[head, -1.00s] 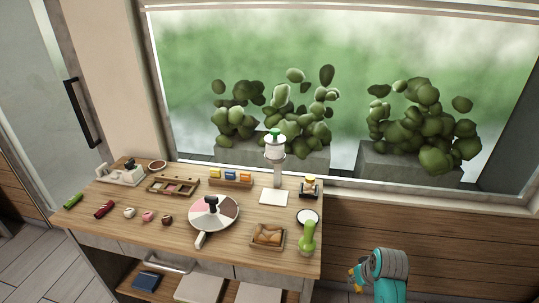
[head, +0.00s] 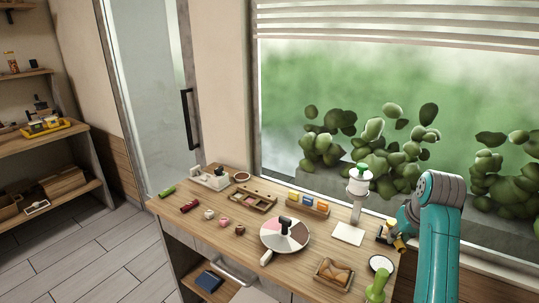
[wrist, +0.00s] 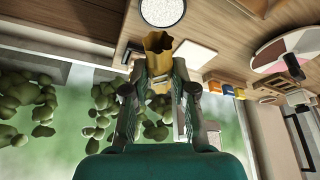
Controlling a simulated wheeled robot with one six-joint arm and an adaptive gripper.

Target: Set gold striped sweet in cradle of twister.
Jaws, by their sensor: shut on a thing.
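My gripper (wrist: 158,92) is shut on a gold sweet (wrist: 157,45), whose flared, open-looking wrapper end points away from the fingers in the wrist view. Stripes on it cannot be made out. In the head view my gripper (head: 401,236) and the gold sweet (head: 399,244) are above the right back corner of the table. A white device with a black knob (head: 211,178) stands at the table's far left back. It looks like the twister, but I cannot be sure, and its cradle is too small to make out. My gripper is well apart from it.
A round segmented turntable (head: 285,246) is mid-table. A white dispenser with a green top (head: 359,182) stands at the back, beside a small block rack (head: 308,204). A bread basket (head: 333,272) and a green bottle-like thing (head: 377,286) are front right. Several small sweets lie left.

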